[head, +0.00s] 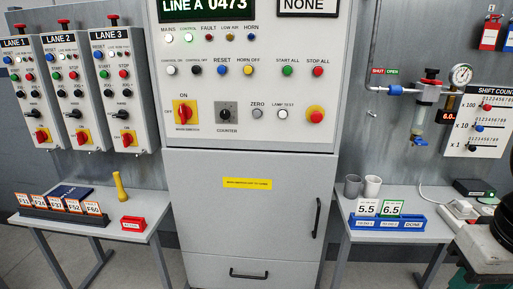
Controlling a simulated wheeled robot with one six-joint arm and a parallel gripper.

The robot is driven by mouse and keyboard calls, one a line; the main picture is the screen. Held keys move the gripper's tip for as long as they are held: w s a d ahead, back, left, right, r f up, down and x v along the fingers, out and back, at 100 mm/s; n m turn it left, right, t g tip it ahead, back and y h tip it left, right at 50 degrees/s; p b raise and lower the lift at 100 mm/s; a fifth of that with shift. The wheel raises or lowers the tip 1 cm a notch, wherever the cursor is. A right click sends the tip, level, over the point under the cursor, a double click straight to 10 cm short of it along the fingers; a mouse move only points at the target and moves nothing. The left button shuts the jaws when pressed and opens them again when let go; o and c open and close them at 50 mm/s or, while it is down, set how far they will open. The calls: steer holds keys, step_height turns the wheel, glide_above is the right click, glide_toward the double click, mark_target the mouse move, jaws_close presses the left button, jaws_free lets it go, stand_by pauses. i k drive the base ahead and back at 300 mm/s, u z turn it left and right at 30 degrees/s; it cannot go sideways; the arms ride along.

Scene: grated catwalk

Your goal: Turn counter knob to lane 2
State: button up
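The counter knob (227,112) is a small dark rotary knob on a grey square plate, labelled COUNTER below. It sits on the front of the tall grey cabinet (250,152), right of the red-and-yellow main switch (184,111). Its position marks are too small to read, so I cannot tell which lane it points to. The green-lit display (207,6) at the cabinet top reads LINE A 0473.
Three lane boxes (75,92) hang on the left wall. Low side tables stand left (92,229) and right (400,229) of the cabinet, carrying tags and cups. A cabinet handle (317,217) juts out below. Grey and dark parts crowd the lower right edge. The space before the knob looks clear.

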mark_target(226, 114)
steer(key=k, duration=1.1)
steer(key=u, duration=0.85)
steer(key=i, duration=1)
steer(key=z, duration=0.5)
steer(key=i, duration=1)
steer(key=z, duration=0.8)
